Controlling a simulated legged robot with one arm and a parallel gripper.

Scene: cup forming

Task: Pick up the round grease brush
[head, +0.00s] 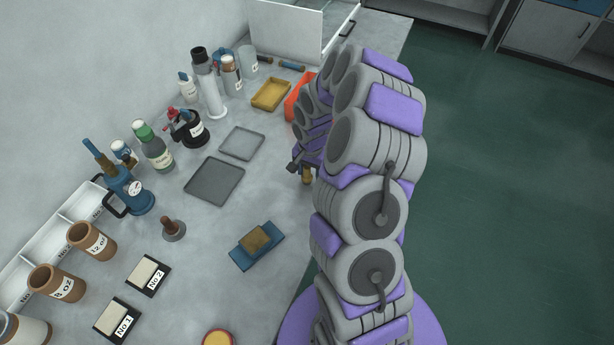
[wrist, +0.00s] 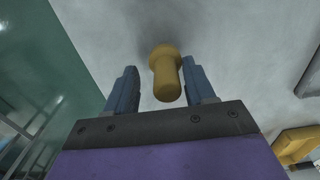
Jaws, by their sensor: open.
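A small yellow-brown piece with a rounded handle, which I take for the round grease brush (head: 307,177), stands on the grey bench beside my arm in the head view. In the head view my gripper (head: 299,167) is partly hidden by my arm, and so is part of the brush's surroundings.
A yellow tray (head: 271,94) and an orange tray (head: 298,97) lie beyond the gripper. A blue block with a tan pad (head: 257,246) lies nearer. Grey flat trays (head: 214,181), bottles and cups stand to the left. The bench edge and green floor (head: 500,200) are to the right.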

